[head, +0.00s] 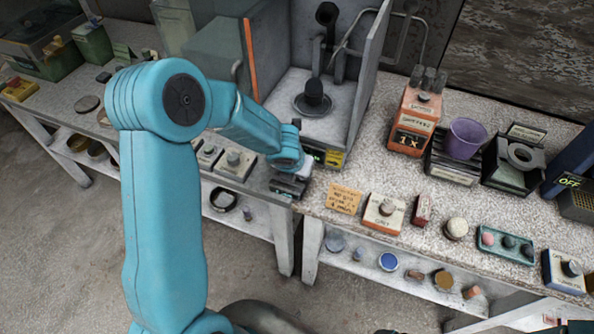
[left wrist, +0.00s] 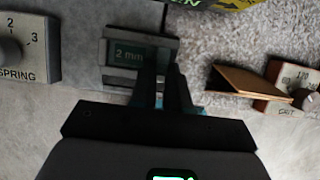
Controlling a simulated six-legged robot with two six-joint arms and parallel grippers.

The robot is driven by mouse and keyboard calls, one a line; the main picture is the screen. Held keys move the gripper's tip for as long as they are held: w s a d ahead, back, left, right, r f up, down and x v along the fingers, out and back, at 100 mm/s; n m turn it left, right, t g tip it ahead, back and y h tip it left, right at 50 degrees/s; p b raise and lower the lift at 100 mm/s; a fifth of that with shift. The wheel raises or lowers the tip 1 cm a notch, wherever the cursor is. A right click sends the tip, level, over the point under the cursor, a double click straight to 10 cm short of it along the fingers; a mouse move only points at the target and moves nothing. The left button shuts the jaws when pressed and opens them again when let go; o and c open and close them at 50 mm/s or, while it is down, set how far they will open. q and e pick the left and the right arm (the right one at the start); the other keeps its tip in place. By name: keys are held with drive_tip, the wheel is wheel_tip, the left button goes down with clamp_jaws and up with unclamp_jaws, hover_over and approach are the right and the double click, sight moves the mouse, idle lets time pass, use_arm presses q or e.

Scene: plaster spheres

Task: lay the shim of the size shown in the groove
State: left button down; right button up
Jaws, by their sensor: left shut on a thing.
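My left gripper (head: 292,172) reaches to a dark block (head: 288,188) at the bench's front edge. In the left wrist view a grey block (left wrist: 118,84) has two bars with a groove between them. A dark plate marked "2 mm" (left wrist: 127,54) lies between the bars, its right end at the fingers of my left gripper (left wrist: 162,66). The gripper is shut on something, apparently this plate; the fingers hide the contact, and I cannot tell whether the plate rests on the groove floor. My right gripper is not in view.
A yellow-and-black unit (head: 334,158) stands right behind the block. A tan written card (head: 345,198) is to the right, and a knob box marked "SPRING" (left wrist: 22,48) to the left. Several small items line the bench's right front. A gap separates the two benches' legs.

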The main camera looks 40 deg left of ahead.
use_arm(q)
drive_tip(key=shift+s, duration=0.15)
drive_tip(key=shift+f, duration=0.2)
drive_tip(key=shift+f+b, duration=0.6)
drive_tip(key=shift+b, duration=0.2)
drive_tip(key=c, duration=1)
unclamp_jaws()
drive_tip(key=shift+c, duration=0.2)
drive_tip(key=shift+r, duration=0.15)
drive_tip(key=shift+r+p, duration=1.9)
drive_tip(key=shift+p, duration=0.2)
